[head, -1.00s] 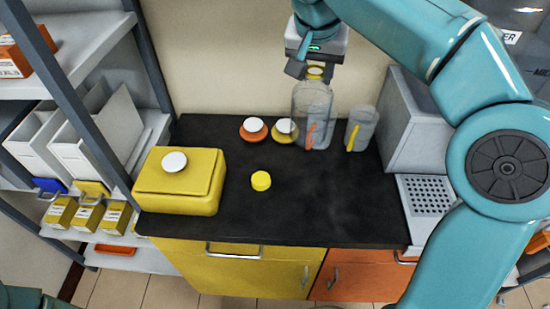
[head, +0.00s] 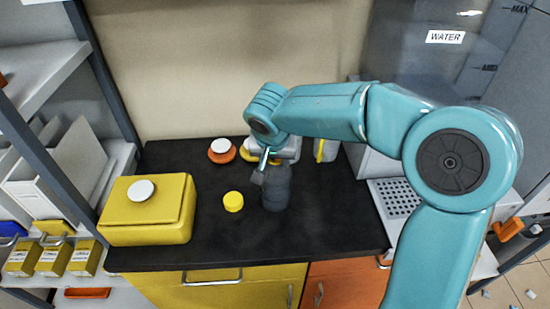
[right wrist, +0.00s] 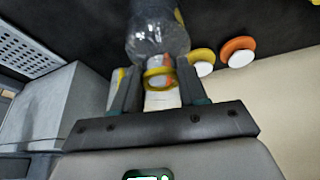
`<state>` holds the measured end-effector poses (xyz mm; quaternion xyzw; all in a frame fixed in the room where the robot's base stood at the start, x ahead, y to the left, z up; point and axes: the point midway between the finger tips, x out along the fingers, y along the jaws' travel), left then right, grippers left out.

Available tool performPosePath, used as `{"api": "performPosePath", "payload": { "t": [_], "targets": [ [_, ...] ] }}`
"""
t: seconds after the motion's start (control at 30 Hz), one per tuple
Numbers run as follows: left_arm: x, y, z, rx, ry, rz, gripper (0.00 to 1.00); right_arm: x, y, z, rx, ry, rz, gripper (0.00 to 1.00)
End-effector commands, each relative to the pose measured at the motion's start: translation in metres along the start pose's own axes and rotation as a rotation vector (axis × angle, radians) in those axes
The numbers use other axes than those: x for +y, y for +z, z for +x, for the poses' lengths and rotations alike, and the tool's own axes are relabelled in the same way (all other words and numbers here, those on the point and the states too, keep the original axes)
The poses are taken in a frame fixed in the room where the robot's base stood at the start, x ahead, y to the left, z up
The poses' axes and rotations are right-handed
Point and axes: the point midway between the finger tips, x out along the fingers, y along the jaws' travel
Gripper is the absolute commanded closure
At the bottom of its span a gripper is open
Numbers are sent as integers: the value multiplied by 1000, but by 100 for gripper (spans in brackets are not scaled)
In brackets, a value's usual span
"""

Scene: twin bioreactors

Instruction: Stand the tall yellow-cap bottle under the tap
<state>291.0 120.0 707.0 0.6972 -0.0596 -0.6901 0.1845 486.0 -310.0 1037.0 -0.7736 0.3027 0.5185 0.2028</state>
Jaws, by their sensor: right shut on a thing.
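The tall clear bottle (head: 277,190) is in front of the back row on the dark counter, right of a small yellow cap-like disc (head: 233,201). My right gripper (head: 268,165) is shut on its neck from above. In the right wrist view the fingers (right wrist: 155,90) straddle the neck, around a yellow ring, with the clear bottle body (right wrist: 158,38) beyond. The bottle looks about upright; I cannot tell whether its base touches the counter. No tap is clearly visible; a perforated drip grate (head: 397,198) is at the right. My left gripper is out of view.
A yellow box (head: 150,225) stands at the left. An orange-based white-topped knob (head: 222,150) and a yellow one are at the back, near a clear beaker (head: 327,150). A tank labelled WATER (head: 445,37) is at back right.

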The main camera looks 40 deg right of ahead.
Motion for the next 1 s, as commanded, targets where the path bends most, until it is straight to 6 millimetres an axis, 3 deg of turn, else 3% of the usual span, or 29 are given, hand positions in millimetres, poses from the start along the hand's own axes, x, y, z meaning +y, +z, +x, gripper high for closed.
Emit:
{"api": "performPosePath", "payload": {
  "t": [0.4, 0.43, 0.5, 0.83, 1.0],
  "targets": [
    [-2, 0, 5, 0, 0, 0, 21, 0, 2, 6, 2, -1, 0, 100],
    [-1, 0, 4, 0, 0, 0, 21, 0, 2, 5, 1, -1, 0, 51],
    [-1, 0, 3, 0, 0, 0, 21, 0, 2, 4, 0, 0, 0, 32],
    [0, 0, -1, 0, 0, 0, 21, 0, 1, 1, 0, 0, -1, 32],
    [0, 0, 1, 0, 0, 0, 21, -1, 0, -23, 5, -4, 0, 32]
  ]
}}
